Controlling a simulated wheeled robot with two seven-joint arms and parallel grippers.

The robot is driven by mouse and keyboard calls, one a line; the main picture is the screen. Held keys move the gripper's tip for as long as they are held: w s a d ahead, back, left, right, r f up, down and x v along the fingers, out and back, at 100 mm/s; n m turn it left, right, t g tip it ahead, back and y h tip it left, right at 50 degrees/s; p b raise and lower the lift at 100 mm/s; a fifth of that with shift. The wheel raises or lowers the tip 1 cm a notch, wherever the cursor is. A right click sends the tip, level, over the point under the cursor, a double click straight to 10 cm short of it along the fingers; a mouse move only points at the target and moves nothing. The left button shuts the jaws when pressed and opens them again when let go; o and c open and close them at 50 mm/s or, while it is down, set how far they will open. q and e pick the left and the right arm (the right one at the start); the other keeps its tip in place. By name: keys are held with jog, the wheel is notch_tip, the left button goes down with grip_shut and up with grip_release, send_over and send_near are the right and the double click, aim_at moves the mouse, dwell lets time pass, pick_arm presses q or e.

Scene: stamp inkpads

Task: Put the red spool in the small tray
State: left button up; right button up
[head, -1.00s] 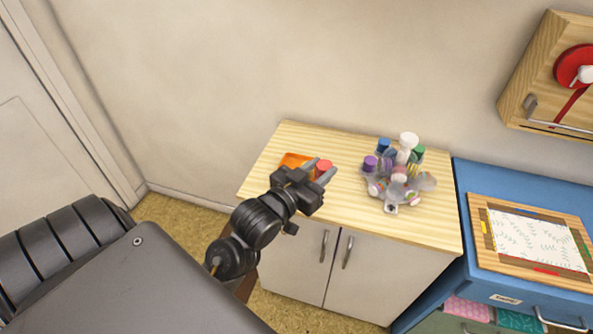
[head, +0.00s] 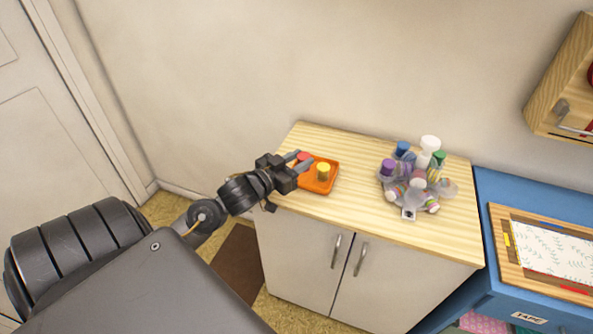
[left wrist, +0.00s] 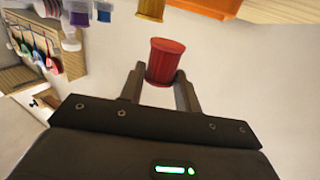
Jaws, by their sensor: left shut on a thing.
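The red spool (head: 303,156) is between the fingertips of my left gripper (head: 298,160), which is shut on it. The left wrist view shows the red spool (left wrist: 166,65) clasped between both fingers. The small orange tray (head: 318,187) lies on the wooden cabinet top, with a yellow spool (head: 323,171) in it. The red spool shows at the tray's back left; the gripper partly hides that side, and I cannot tell its height over the tray. The tray (left wrist: 212,7) and yellow spool (left wrist: 151,9) show at the left wrist view's top edge. My right gripper is not in view.
A cluster of bottles with coloured caps (head: 417,180) stands on the right half of the cabinet top (head: 360,225). Bare wood lies between it and the tray. A blue cabinet (head: 487,190) with a framed board adjoins on the right. A wall is behind.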

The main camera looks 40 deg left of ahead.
pick_arm(q)
jog(key=shift+w+a+f, duration=0.1)
jog(key=shift+a+f, duration=0.2)
jog(key=shift+f, duration=0.25)
jog(key=shift+w+a+f, duration=0.1)
jog(key=shift+a+f, duration=0.2)
jog(key=shift+f, duration=0.25)
jog(key=f, duration=0.4)
jog(key=shift+w+a+b, duration=0.1)
jog(key=shift+a+b, duration=0.25)
jog(key=o, duration=0.9)
jog(key=shift+o, duration=0.2)
